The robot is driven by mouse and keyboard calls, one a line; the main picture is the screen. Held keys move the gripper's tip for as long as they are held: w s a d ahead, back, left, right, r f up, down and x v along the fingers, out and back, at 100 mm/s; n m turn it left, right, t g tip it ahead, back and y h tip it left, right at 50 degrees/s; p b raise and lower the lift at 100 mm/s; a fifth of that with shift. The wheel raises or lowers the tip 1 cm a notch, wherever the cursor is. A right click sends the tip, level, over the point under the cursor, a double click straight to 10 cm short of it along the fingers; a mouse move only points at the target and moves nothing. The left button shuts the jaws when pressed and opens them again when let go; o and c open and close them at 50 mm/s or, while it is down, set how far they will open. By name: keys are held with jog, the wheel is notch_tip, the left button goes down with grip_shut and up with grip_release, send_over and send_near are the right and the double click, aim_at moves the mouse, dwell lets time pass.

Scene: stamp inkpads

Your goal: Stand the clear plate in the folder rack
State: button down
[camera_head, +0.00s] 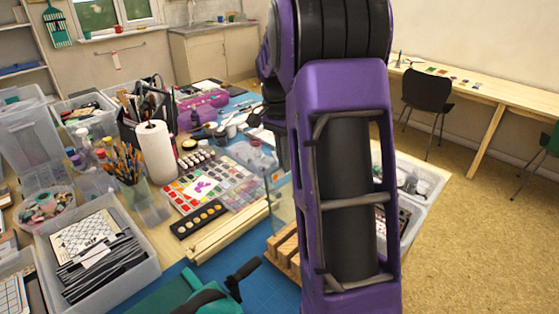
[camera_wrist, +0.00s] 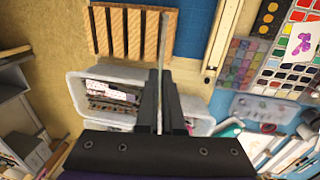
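The clear plate (camera_wrist: 164,38) shows edge-on in the wrist view as a thin pale strip running up from between my fingers. My gripper (camera_wrist: 161,95) is shut on it. In the head view, part of the clear plate (camera_head: 281,207) shows upright, left of my arm, with a faint greenish edge. I cannot tell whether the plate touches the rack.
A blue mat (camera_head: 225,266) lies in front, with a wooden strip (camera_head: 228,230) and paint palette (camera_head: 199,219) left of the rack. A clear bin (camera_wrist: 78,93) of small items stands near my fingers. A bin of papers (camera_head: 138,285) is at lower left.

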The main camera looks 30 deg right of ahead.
aim_at(285, 176)
jog(key=f, duration=0.3)
jog(key=shift+s+f, duration=0.25)
jog(key=shift+s, duration=0.05)
jog(key=shift+s+d+f+b, duration=0.15)
jog(key=shift+f+b, duration=0.55)
jog(key=shift+f, duration=0.55)
jog(key=shift+s+d+f+b, duration=0.15)
jog(key=shift+f+b, duration=0.55)
jog(key=shift+f, duration=0.55)
jog(key=shift+a, duration=0.1)
jog(key=c, duration=1)
grip_release()
jog(key=shift+w+a+r+p, duration=0.1)
jog(key=shift+w+r+p, duration=0.05)
jog(key=shift+r+p, duration=1.15)
jog(key=shift+w+r, duration=0.2)
jog(key=shift+r, duration=0.95)
